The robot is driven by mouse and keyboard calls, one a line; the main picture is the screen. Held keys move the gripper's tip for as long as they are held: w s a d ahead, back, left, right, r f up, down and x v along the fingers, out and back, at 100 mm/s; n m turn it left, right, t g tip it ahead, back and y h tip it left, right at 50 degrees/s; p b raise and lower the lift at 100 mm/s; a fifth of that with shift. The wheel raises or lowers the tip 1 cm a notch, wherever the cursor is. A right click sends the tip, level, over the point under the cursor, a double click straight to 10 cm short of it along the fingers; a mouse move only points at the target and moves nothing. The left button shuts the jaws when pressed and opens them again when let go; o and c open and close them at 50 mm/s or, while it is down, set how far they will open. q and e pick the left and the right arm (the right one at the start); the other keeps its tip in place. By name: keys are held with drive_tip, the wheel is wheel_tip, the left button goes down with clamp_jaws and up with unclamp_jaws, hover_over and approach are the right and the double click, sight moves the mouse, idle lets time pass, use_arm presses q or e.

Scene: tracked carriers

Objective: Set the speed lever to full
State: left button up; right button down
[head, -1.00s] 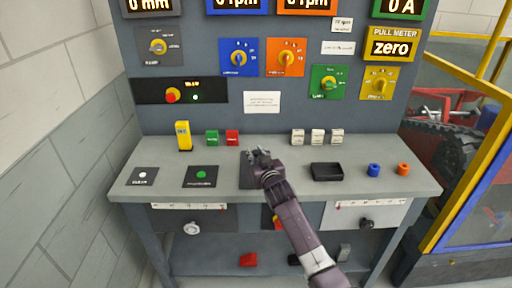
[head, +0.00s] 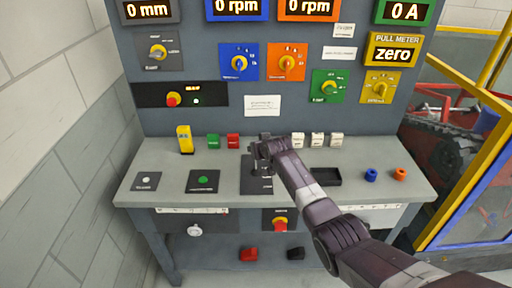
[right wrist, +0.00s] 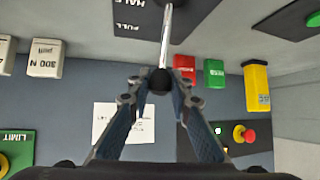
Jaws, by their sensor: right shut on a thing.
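The speed lever (right wrist: 166,40) is a thin metal rod with a black ball knob (right wrist: 159,81). It stands on a dark plate (head: 250,187) on the grey bench; the words HALF and FULL show on this plate (right wrist: 190,12) in the right wrist view. My right gripper (head: 265,148) is over the back of the plate, near the panel. In the right wrist view the right gripper (right wrist: 158,88) is shut on the knob, a finger on each side. The knob lies past the FULL mark, toward the panel. In the head view my gripper mostly hides the lever. My left gripper is out of view.
White blocks (head: 317,140) stand right of my gripper, green (head: 213,141) and red (head: 233,140) blocks left of it, a yellow block (head: 185,139) further left. A black tray (head: 326,177) lies partly behind my arm. The upright panel (head: 220,122) rises behind. Both rpm displays read 0.

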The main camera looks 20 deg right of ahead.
drive_tip(key=shift+w+d+f, duration=0.1)
drive_tip(key=shift+w+d, duration=0.15)
drive_tip(key=shift+w, duration=0.25)
drive_tip(key=c, duration=2)
unclamp_jaws()
drive_tip(key=shift+w, duration=0.1)
drive_tip(key=shift+o, duration=1.2)
drive_tip(key=shift+d+f, duration=0.1)
drive_tip(key=shift+f, duration=0.05)
drive_tip(key=shift+s+r, duration=0.25)
drive_tip(key=shift+s, duration=0.15)
drive_tip(key=v, duration=1.1)
